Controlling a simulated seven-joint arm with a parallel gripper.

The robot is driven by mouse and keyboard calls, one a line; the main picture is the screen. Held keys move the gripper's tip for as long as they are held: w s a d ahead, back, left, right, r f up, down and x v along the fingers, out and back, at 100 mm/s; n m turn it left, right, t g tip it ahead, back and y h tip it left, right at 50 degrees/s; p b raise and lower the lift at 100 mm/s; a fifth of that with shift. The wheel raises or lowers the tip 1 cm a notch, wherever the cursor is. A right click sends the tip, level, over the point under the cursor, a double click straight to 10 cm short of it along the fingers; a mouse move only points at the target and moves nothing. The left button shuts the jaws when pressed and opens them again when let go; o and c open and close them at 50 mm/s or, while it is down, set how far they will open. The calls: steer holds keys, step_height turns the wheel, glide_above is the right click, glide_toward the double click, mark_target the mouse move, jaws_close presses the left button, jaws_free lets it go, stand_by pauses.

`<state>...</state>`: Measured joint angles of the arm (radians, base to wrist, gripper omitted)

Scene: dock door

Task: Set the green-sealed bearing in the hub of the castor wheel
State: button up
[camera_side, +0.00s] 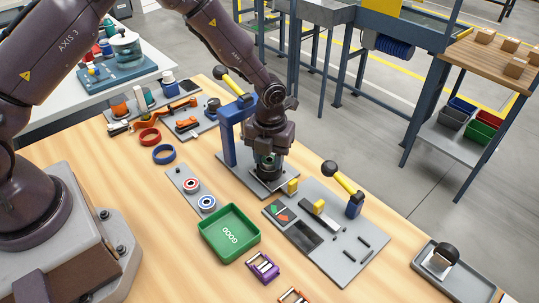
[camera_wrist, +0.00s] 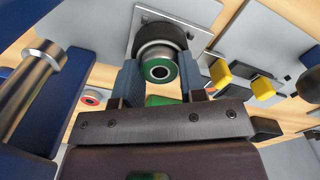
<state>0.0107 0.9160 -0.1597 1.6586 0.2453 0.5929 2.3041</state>
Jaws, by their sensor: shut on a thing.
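My gripper (camera_side: 268,157) is low over the base plate of the blue press frame. In the wrist view my gripper (camera_wrist: 160,80) is shut on the green-sealed bearing (camera_wrist: 159,61), one finger on each side. The bearing shows a green ring around a dark bore. The dark castor wheel (camera_wrist: 161,32) is directly behind the bearing in that view, on a light grey plate. In the side view the wheel (camera_side: 268,174) is just under the fingers, mostly hidden. The bearing covers the hub, so I cannot tell whether it is seated or just above it.
The blue press frame (camera_side: 229,140) stands close left of my gripper; its metal cylinder (camera_wrist: 30,78) is at left in the wrist view. A red-sealed (camera_side: 191,185) and a blue-sealed bearing (camera_side: 207,203) lie on a grey strip. A green tray (camera_side: 212,246) and a fixture plate (camera_side: 345,262) are in front.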

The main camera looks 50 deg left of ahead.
steer(key=shift+f, duration=0.1)
stand_by(0.8)
steer(key=o, duration=1.2)
steer(key=shift+r, duration=4)
